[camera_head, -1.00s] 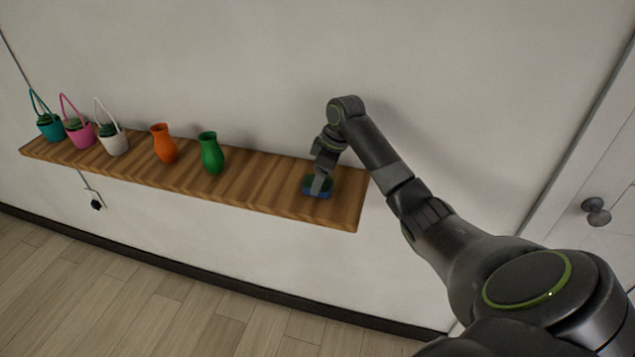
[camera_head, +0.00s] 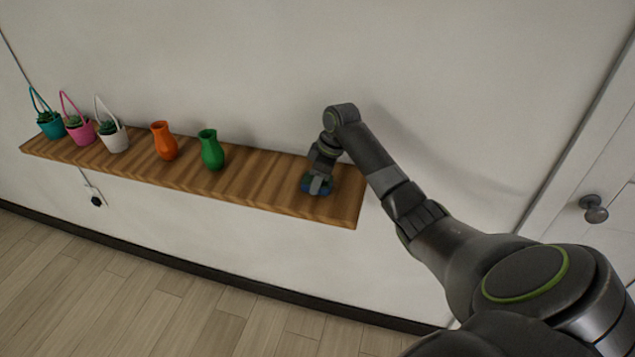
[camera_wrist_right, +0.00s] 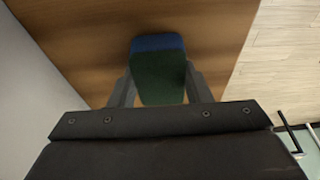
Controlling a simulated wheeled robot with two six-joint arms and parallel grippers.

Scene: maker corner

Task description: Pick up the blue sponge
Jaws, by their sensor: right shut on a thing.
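The blue sponge (camera_head: 307,187), blue with a dark green layer, is at the right end of the wooden shelf (camera_head: 255,182). My right gripper (camera_head: 318,184) points down at it and is shut on it. In the right wrist view the sponge (camera_wrist_right: 158,72) sits between the two fingers (camera_wrist_right: 158,90), one on each side. I cannot tell whether it touches the shelf or is just above it. My left gripper is not in view.
A green vase (camera_head: 211,150) and an orange vase (camera_head: 164,141) stand left of the sponge. White (camera_head: 114,139), pink (camera_head: 81,132) and teal (camera_head: 51,125) plant baskets are at the far left. The wall is behind; a door knob (camera_head: 594,208) is at right.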

